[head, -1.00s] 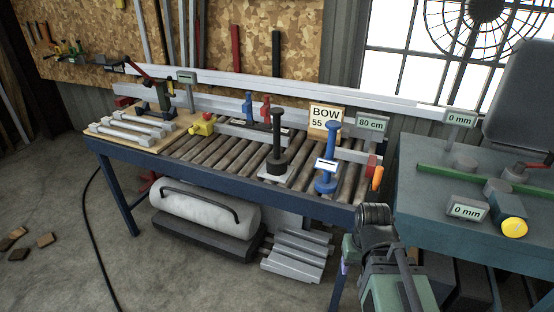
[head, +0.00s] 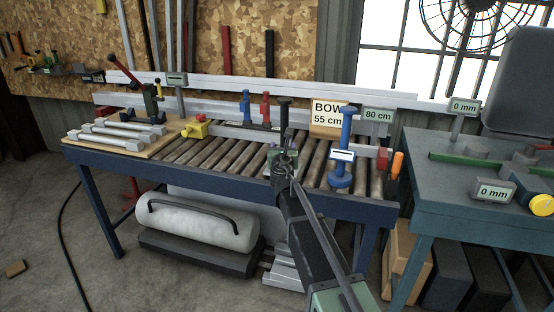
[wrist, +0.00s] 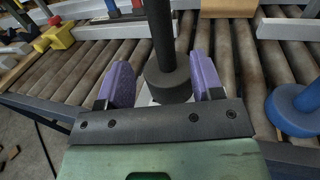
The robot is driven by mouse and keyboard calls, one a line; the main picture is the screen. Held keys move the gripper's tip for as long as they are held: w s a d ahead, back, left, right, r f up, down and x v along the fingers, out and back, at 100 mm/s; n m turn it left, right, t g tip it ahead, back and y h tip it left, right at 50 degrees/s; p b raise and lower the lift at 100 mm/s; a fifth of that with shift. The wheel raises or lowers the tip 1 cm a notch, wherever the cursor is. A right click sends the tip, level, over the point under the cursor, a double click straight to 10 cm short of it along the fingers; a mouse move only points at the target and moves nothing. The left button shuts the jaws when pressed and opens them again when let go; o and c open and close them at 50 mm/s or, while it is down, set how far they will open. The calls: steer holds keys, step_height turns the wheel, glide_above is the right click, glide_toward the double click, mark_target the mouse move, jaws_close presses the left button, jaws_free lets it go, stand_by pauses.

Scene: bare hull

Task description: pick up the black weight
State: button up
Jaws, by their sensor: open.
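The black weight (wrist: 168,82) stands upright on a pale plate on the roller table, a thick disc base with a post rising from it. In the wrist view its base lies between the two purple fingers of my gripper (wrist: 162,80), which is open, with a gap visible on the left side. In the head view the weight's post and top (head: 285,112) show above my arm, while its base is mostly hidden behind my gripper (head: 284,160).
A blue weight (head: 343,155) stands close to the right, also in the wrist view (wrist: 297,108). Blue and red clamps (head: 246,106) stand behind on a rail. A yellow block (head: 194,129) is left. A "BOW 55 cm" sign (head: 328,118) is behind.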

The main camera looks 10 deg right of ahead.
steer(key=w, duration=0.3)
steer(key=w+d, duration=0.1)
steer(key=w, duration=0.3)
steer(key=w+d, duration=0.1)
steer(key=w, duration=0.2)
steer(key=shift+w+d, duration=0.1)
steer(key=shift+w, duration=0.2)
steer(key=shift+s, duration=0.1)
steer(key=shift+c, duration=0.2)
jaws_close()
stand_by(0.7)
